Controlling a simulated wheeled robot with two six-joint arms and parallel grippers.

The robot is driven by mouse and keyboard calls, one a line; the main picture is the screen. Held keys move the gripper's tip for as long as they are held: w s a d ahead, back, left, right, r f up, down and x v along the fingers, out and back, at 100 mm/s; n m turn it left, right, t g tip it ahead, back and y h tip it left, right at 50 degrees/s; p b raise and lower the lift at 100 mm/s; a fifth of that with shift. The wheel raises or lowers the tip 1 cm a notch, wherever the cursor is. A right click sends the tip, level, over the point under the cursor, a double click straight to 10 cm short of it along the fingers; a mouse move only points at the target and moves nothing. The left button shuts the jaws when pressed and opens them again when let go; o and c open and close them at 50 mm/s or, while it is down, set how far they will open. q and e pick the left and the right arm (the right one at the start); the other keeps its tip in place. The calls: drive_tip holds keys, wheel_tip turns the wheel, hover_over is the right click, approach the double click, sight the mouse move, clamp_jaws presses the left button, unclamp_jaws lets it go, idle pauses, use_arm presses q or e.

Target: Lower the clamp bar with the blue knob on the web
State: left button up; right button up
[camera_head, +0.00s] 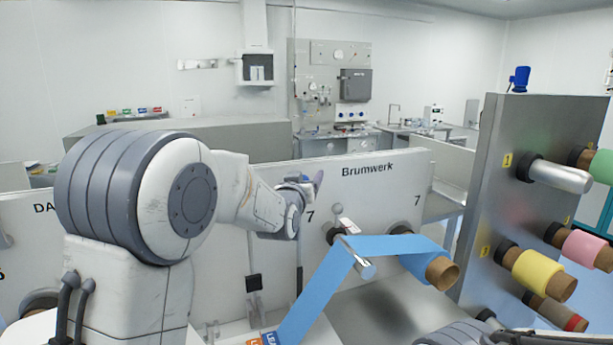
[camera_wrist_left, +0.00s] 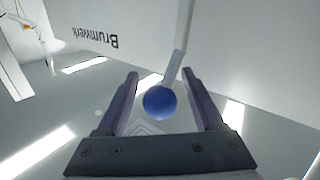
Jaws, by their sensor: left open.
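The blue ball knob (camera_wrist_left: 160,103) sits on the end of a pale grey lever (camera_wrist_left: 178,62) in the left wrist view. It lies between the two fingers of my left gripper (camera_wrist_left: 160,95), which is open, with gaps visible on both sides. In the head view my left gripper (camera_head: 312,182) is at the white machine panel, near the left "7", and mostly hides the knob. The blue web (camera_head: 325,290) runs from a roller down to the lower front. I cannot make out the clamp bar's contact with the web. My right gripper is not in view.
The white "Brumwerk" panel (camera_head: 375,190) stands close behind my left gripper. A metal roller (camera_head: 362,268) and a blue roll (camera_head: 420,265) are to its right. A steel stand (camera_head: 490,200) with coloured rolls stands at the right.

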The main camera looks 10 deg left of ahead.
use_arm(q)
clamp_jaws()
idle(1.4)
